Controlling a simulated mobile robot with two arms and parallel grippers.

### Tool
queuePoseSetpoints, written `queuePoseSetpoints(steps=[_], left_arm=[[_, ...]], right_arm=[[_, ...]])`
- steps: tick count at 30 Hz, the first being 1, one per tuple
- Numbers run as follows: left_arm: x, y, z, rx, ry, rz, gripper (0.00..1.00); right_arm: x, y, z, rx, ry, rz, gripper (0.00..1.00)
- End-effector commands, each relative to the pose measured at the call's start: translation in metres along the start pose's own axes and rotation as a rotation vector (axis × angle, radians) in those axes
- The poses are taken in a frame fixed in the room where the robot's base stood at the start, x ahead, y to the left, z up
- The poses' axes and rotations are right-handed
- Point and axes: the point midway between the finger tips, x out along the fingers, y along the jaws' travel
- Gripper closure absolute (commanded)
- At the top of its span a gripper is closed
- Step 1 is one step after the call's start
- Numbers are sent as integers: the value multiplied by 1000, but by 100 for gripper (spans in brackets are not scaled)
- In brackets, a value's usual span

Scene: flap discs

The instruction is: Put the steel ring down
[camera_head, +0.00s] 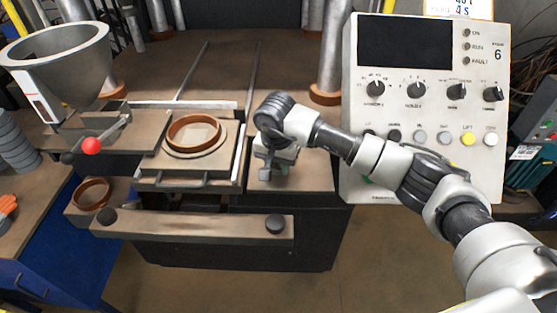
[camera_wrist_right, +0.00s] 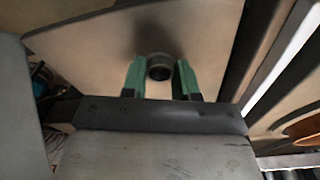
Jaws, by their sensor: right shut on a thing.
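My right gripper (camera_head: 271,172) points down over the brown bench top, just right of the sliding plate. In the right wrist view its two green fingers (camera_wrist_right: 160,80) are shut on the steel ring (camera_wrist_right: 160,66), a small grey ring with a dark opening. A pale brown surface lies beyond the ring. I cannot tell whether the ring touches that surface. In the head view the ring is not made out behind the gripper. My left gripper is not in view.
A brown ring (camera_head: 193,132) sits on the round seat of the plate, left of my right gripper. Another brown ring (camera_head: 93,193) lies lower left. A control panel (camera_head: 425,100) stands at the right, close to my arm. A grey hopper (camera_head: 60,62) and red-knobbed lever (camera_head: 91,146) are left.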

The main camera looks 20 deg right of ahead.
Motion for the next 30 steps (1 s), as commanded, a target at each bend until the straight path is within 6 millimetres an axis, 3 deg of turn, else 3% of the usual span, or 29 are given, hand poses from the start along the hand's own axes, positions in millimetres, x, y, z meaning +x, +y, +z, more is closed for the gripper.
queuePoseSetpoints(steps=[8,9,13,25,30], left_arm=[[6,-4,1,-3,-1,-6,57],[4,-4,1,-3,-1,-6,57],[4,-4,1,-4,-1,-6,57],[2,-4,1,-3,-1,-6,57],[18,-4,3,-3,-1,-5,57]], right_arm=[[4,0,0,0,1,0,92],[3,0,0,0,1,-1,66],[2,0,0,0,0,0,46],[-4,0,-1,0,1,-2,45],[-32,-1,-1,0,6,-4,45]])
